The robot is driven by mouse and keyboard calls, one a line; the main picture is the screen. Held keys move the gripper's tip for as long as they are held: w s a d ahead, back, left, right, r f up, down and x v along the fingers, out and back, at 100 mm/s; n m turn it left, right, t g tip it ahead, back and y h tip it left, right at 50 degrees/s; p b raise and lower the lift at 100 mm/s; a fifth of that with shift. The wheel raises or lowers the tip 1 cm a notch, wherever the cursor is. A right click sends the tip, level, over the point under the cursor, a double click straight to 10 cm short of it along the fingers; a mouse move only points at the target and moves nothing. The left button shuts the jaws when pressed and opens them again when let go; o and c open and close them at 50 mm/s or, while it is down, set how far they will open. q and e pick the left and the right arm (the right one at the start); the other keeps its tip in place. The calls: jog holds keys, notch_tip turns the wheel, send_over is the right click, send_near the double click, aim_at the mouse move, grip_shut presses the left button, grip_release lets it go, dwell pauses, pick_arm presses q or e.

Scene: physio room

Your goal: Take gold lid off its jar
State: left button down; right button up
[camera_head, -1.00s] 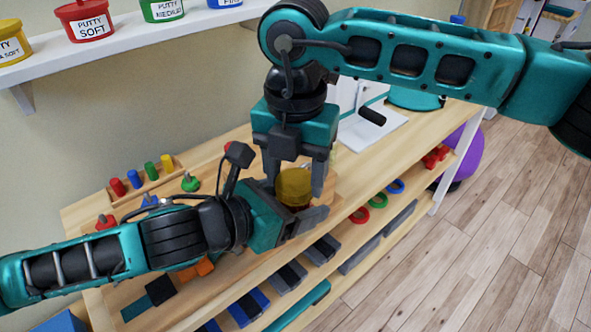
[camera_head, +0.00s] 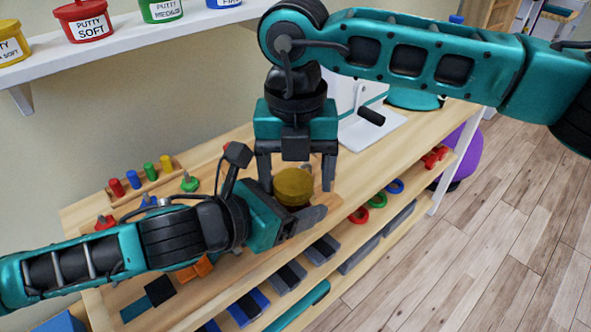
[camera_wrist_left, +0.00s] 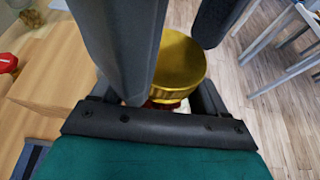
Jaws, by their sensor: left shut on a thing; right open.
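The gold lid (camera_head: 294,184) is a round, ribbed cap sitting on top of its jar. In the left wrist view the lid (camera_wrist_left: 180,65) shows from the side, with a small reddish strip of the jar (camera_wrist_left: 166,104) below it. My left gripper (camera_head: 290,217) comes in from the left and is shut on the jar under the lid. My right gripper (camera_head: 297,180) points down from above, open, with one finger on each side of the lid. Its fingers also partly cover the lid in the left wrist view. Most of the jar is hidden by the grippers.
The wooden table (camera_head: 225,150) holds a rack of coloured pegs (camera_head: 140,181) at the left and a white device (camera_head: 370,125) behind on the right. A lower shelf carries coloured rings (camera_head: 378,200). A wall shelf (camera_head: 140,40) with putty tubs hangs above.

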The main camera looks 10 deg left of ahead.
jog(key=shift+s+a, duration=0.1)
jog(key=shift+a, duration=0.05)
notch_tip(320, 180, up, 4)
jog(key=shift+r, duration=0.45)
jog(key=shift+c, duration=0.8)
notch_tip(320, 180, up, 3)
jog(key=shift+m, duration=0.4)
jog(key=shift+c, duration=0.6)
jog(key=shift+f, duration=3.95)
jog(key=shift+c, duration=0.5)
jog(key=c, duration=0.8)
jog(key=n, duration=0.3)
